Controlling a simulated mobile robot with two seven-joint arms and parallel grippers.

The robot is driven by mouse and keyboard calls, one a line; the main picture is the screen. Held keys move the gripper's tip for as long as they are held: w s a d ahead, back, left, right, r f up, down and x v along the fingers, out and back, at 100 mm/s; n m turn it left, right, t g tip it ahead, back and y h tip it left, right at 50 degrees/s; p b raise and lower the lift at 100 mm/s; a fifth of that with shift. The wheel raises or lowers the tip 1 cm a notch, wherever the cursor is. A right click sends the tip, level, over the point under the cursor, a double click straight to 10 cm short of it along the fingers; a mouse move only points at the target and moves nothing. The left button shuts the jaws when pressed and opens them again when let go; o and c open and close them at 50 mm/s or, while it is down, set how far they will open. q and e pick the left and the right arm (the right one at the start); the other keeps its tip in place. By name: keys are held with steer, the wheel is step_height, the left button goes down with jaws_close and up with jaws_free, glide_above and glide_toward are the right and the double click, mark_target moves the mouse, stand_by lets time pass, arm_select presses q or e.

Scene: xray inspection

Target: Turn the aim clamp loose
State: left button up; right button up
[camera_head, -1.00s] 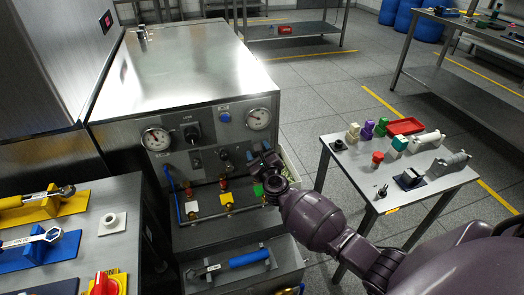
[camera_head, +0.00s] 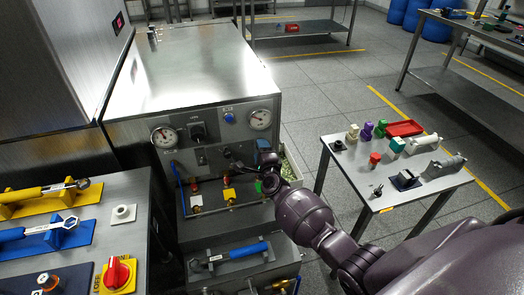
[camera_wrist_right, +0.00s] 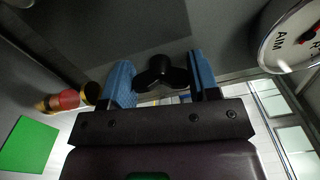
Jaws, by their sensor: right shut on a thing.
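The aim clamp is a black three-lobed knob (camera_wrist_right: 163,74) in the right wrist view. My right gripper (camera_wrist_right: 160,82) has its two blue fingers on either side of it, shut on it. In the head view my right gripper (camera_head: 262,150) is at the right part of the steel cabinet's front panel, below the right gauge (camera_head: 260,120). The knob is hard to make out there. A dial marked AIM (camera_wrist_right: 290,40) is at the upper right of the wrist view. My left gripper is not in view.
A red-and-brass fitting (camera_wrist_right: 62,100) and a green plate (camera_wrist_right: 28,145) are left of the gripper in the wrist view. Below the panel lies a blue-handled wrench (camera_head: 235,253). A side table (camera_head: 350,178) with coloured parts stands at right.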

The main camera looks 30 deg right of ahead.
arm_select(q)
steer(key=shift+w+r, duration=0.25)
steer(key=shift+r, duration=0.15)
arm_select(e)
steer(key=shift+n, duration=1)
steer(key=o, duration=0.9)
steer(key=shift+s, duration=0.1)
arm_select(q)
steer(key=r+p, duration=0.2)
steer(key=shift+p, duration=0.35)
arm_select(e)
steer(key=v, duration=1)
steer(key=shift+s, duration=0.35)
